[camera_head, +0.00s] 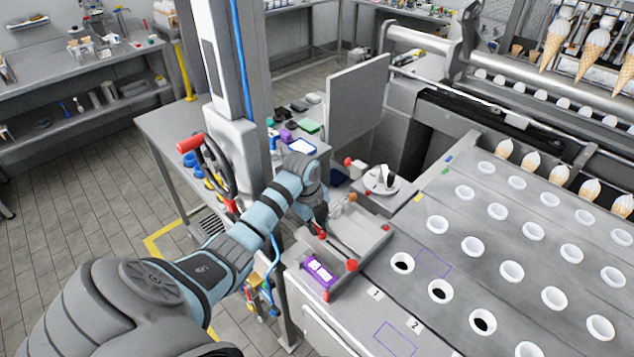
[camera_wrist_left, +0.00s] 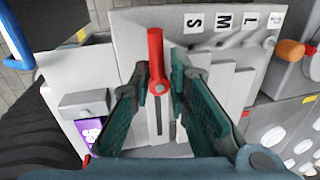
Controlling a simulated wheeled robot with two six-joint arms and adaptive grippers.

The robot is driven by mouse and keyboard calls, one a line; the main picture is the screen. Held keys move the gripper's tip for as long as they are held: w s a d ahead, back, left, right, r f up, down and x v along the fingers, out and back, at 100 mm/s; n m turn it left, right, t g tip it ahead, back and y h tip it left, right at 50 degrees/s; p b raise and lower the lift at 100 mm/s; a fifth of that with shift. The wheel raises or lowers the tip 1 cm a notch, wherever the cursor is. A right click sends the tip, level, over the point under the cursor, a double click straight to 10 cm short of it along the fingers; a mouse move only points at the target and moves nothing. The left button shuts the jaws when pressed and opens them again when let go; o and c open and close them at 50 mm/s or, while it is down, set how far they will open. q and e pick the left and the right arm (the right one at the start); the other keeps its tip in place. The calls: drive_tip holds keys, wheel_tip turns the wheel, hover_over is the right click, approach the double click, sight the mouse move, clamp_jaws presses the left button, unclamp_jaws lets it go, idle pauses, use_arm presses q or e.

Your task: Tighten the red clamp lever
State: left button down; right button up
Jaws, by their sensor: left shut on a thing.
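The red clamp lever (camera_wrist_left: 156,55) stands between the fingertips of my left gripper (camera_wrist_left: 162,78) in the left wrist view. The gripper is shut on the lever, with a green-padded finger on each side. The lever pivots over a slotted grey plate (camera_wrist_left: 158,120) beside stepped grey blocks. In the head view my left gripper (camera_head: 317,224) reaches down over the grey fixture tray (camera_head: 358,238), and the lever is mostly hidden by it. My right gripper is in neither view.
A purple label box (camera_head: 319,270) and a red knob (camera_head: 352,265) sit at the tray's near side. White letter tags S, M, L (camera_wrist_left: 222,20) lie beyond the lever.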

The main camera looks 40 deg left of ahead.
use_arm(q)
drive_tip(key=shift+s+f, duration=0.1)
drive_tip(key=shift+f, duration=0.05)
drive_tip(key=c, duration=1.7)
unclamp_jaws()
drive_tip(key=shift+o, duration=0.2)
drive_tip(key=shift+s, duration=0.1)
wheel_tip(320, 180, up, 12)
drive_tip(key=s, duration=0.2)
drive_tip(key=shift+s+a, duration=0.15)
